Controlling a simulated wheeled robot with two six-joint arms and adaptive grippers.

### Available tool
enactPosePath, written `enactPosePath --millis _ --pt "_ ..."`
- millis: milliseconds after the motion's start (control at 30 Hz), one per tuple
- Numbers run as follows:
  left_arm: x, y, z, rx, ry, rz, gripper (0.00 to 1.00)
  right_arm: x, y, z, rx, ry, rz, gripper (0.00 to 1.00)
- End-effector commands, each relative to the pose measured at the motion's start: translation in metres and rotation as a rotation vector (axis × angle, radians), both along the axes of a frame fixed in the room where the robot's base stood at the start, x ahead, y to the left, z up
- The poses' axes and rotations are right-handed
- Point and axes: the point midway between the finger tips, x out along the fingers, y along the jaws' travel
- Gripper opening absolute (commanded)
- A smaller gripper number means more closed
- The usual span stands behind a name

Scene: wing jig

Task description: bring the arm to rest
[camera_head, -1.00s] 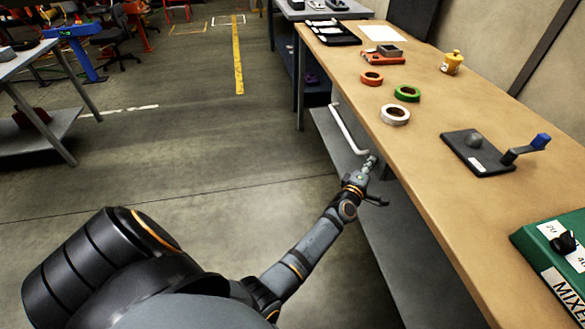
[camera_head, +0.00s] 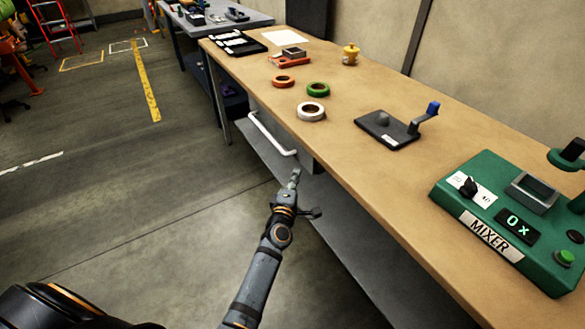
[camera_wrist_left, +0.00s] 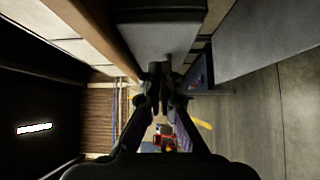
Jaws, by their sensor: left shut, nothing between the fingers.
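My left gripper (camera_head: 294,180) is beside the front edge of the workbench, below the level of its top and close to the white drawer handle (camera_head: 268,134). I cannot tell from the head view whether it touches the handle. In the left wrist view the fingers (camera_wrist_left: 160,78) are together with nothing between them. My left arm reaches up from the bottom of the head view. My right gripper is not in view.
The workbench (camera_head: 350,90) holds orange, green and white tape rolls, a dark plate with a blue-handled lever (camera_head: 392,128) and a green mixer (camera_head: 510,220). A grey lower shelf (camera_head: 345,260) lies under it. The floor on the left is open.

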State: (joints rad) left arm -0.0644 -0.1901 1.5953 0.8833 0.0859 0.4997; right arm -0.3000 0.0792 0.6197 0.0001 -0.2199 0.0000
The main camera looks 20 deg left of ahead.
Motion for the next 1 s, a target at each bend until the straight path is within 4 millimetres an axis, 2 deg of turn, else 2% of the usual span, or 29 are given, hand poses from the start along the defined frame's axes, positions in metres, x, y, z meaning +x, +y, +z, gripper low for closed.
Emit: enactPosePath --millis 100,367,467,567,600,667,700,767,800,867,900,967,1000 --pt "-0.006 0.0 0.0 -0.002 0.0 0.001 0.0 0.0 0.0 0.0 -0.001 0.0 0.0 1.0" --pt "-0.007 0.0 -0.002 0.004 0.005 0.0 0.0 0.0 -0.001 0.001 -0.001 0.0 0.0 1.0" --pt "-0.013 -0.003 -0.024 0.07 0.067 -0.023 0.0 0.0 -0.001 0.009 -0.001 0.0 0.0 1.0" --pt "-0.035 -0.009 -0.082 0.237 0.217 -0.091 0.0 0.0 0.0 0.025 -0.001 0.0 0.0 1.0" --pt "-0.05 -0.01 -0.111 0.323 0.294 -0.132 0.0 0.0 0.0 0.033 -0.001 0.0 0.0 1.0" --pt "-0.079 -0.009 -0.158 0.455 0.411 -0.205 0.0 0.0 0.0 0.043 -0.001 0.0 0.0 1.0" --pt "-0.101 -0.007 -0.186 0.536 0.485 -0.256 0.0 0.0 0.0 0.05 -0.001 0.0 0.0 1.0" --pt "-0.138 -0.001 -0.226 0.656 0.591 -0.339 0.0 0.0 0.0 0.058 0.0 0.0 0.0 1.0" --pt "-0.165 0.004 -0.25 0.728 0.659 -0.397 0.0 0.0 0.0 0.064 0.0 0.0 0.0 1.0" --pt "-0.209 0.013 -0.282 0.831 0.756 -0.49 0.0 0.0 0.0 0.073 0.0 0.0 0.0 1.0" --pt "-0.239 0.021 -0.3 0.897 0.819 -0.555 0.0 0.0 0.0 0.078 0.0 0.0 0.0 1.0" --pt "-0.286 0.033 -0.324 0.985 0.907 -0.655 0.0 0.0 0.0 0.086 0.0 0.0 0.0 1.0" --pt "-0.318 0.043 -0.336 1.041 0.963 -0.724 0.0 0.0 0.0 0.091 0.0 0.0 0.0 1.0"
